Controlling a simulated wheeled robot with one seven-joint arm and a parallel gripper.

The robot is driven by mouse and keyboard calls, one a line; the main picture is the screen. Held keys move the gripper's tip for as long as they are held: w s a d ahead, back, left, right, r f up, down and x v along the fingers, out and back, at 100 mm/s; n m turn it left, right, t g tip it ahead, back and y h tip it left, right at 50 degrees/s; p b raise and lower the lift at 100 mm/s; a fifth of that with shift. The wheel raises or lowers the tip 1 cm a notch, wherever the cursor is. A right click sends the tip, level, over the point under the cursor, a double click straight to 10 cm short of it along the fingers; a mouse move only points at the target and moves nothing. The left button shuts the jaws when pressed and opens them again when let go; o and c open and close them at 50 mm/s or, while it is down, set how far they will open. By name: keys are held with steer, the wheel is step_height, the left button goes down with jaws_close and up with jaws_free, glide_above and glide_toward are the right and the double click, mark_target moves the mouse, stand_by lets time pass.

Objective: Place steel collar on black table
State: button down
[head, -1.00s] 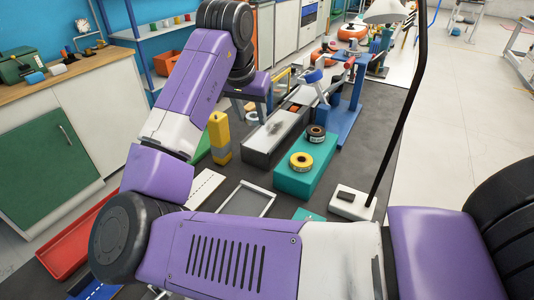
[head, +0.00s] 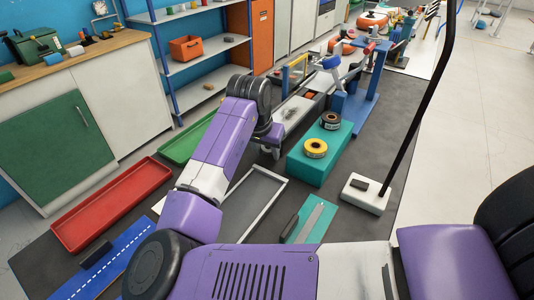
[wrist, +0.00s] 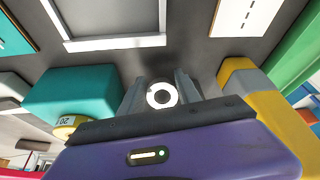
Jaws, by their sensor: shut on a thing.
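In the wrist view the steel collar (wrist: 162,95), a pale ring with a dark hole, sits between the two grey fingers of my gripper (wrist: 161,93). My gripper is shut on it. The black table (wrist: 190,55) is the dark grey surface behind the collar, and in the head view its bare top (head: 400,125) shows at the right. In the head view my gripper (head: 271,150) is partly hidden by my wrist, left of the teal block, and the collar cannot be made out. I cannot tell how far the collar is from the table.
The teal block (head: 305,171) carries a yellow roll (head: 315,148) and a dark roll (head: 330,121). A yellow block (wrist: 270,110) stands right of my gripper in the wrist view. A grey frame tray (head: 262,200), red tray (head: 110,205) and white lamp base (head: 364,194) lie around.

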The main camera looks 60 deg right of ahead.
steer(key=shift+d+f, duration=0.1)
steer(key=shift+f, duration=0.6)
steer(key=c, duration=0.9)
jaws_free()
steer(key=shift+r, duration=0.1)
steer(key=shift+o, duration=0.2)
steer(key=v, duration=1.2)
steer(key=shift+p, duration=0.45)
